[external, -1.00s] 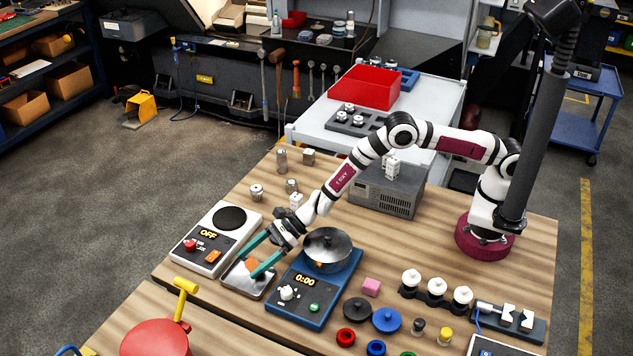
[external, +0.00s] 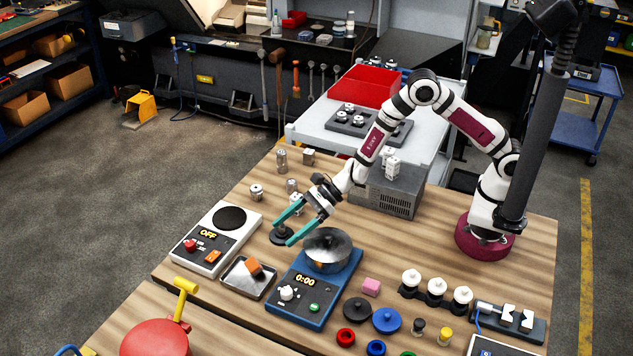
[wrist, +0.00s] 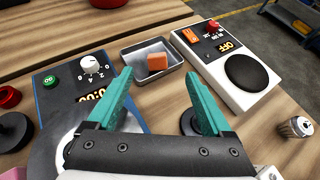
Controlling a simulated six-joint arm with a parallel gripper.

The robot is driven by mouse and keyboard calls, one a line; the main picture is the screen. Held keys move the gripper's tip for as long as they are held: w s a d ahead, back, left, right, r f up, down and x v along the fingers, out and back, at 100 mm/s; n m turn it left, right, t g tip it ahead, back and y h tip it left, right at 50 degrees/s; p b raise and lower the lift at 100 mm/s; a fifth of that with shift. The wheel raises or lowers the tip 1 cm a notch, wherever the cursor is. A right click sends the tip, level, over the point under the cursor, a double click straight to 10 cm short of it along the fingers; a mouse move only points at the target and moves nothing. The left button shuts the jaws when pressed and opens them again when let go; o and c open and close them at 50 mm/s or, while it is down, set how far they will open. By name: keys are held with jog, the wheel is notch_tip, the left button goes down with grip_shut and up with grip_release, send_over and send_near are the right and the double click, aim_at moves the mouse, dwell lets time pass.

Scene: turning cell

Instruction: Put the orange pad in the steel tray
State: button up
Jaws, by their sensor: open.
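The orange pad (external: 254,266) lies inside the steel tray (external: 262,290), tilted against its far side. In the wrist view the pad (wrist: 157,61) rests in the tray (wrist: 130,50) near one wall. The tray sits on the wooden table between the white scale-like unit and the blue unit. My gripper (external: 282,234) is open and empty, raised above the table behind the tray and beside the pot. Its two teal fingers (wrist: 163,95) are spread wide in the wrist view, with the tray beyond them.
A white unit with a dark round plate (external: 230,218) stands left of the tray. A blue unit (external: 313,306) with a metal pot (external: 328,246) stands right of it. A dark knobbed disc (external: 283,237) is under my fingers. Several small metal parts stand behind.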

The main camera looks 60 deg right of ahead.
jog(key=s+d+r+n+g+y, duration=0.1)
jog(key=s+d+r+n+g, duration=0.2)
jog(key=s+r+n, duration=0.4)
jog(key=s+d+r+n+g, duration=0.3)
jog(key=s+r+n, duration=0.2)
jog(key=s+r, duration=0.4)
jog(key=s+d+f+n+g+h, duration=0.1)
jog(key=s+d+n+h, duration=0.6)
jog(key=s+d, duration=1.1)
jog(key=shift+s+d+f+h, duration=0.15)
jog(key=shift+d+f+h, duration=0.55)
jog(key=shift+d+h, duration=0.35)
